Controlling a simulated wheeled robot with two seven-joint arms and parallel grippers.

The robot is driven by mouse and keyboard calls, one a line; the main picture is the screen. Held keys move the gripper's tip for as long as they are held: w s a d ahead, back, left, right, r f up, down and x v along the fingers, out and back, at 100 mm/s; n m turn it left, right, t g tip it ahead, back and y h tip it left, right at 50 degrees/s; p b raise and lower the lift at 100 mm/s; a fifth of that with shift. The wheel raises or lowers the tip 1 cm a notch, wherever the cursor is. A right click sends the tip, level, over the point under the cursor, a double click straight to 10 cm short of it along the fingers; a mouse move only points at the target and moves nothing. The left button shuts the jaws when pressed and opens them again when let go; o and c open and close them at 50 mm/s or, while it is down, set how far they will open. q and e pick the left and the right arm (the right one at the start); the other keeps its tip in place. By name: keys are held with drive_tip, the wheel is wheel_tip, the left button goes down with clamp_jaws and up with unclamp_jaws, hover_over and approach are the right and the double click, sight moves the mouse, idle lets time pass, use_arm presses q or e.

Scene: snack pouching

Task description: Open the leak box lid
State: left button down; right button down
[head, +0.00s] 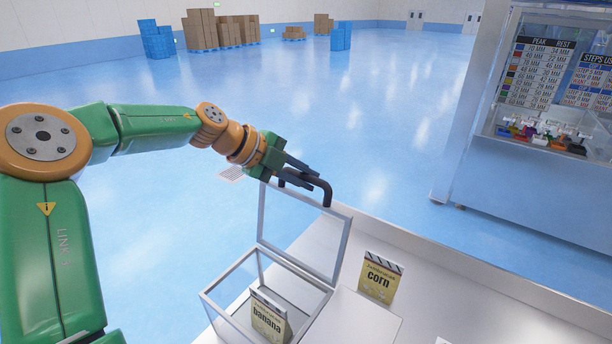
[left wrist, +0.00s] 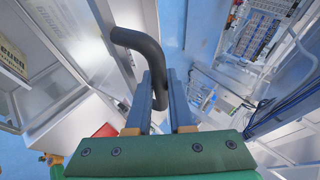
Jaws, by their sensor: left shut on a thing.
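The leak box (head: 228,272) is a clear box with a grey metal rim at the front edge of the white table. Its lid (head: 343,250), a clear pane in a grey frame, stands raised and roughly upright from the box's far side. A black bent handle (head: 327,193) sits at the lid's top edge. My left gripper (head: 312,172) is shut on this handle. In the left wrist view the dark handle (left wrist: 140,42) curves between the two fingers. A banana pouch (head: 268,318) stands inside the box. My right gripper is not in view.
A corn pouch (head: 380,280) stands on the white table (head: 450,290) right of the box. A tall machine cabinet (head: 530,180) stands at the right. Brown cartons (head: 238,30) and blue crates (head: 156,40) are far back, with clear blue floor between.

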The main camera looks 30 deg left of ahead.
use_arm(q)
drive_tip(key=c, duration=0.8)
unclamp_jaws()
drive_tip(key=shift+s+r, duration=0.1)
drive_tip(key=shift+s, duration=0.1)
drive_tip(key=shift+s+a+r, duration=0.1)
drive_tip(key=b+v, duration=0.2)
drive_tip(key=v, duration=0.4)
drive_tip(key=shift+s, duration=0.1)
drive_tip(key=shift+s+a+r, duration=0.15)
drive_tip(key=shift+s+r, duration=0.1)
drive_tip(key=shift+s, duration=0.05)
drive_tip(key=shift+w, duration=0.15)
drive_tip(key=shift+f, duration=0.1)
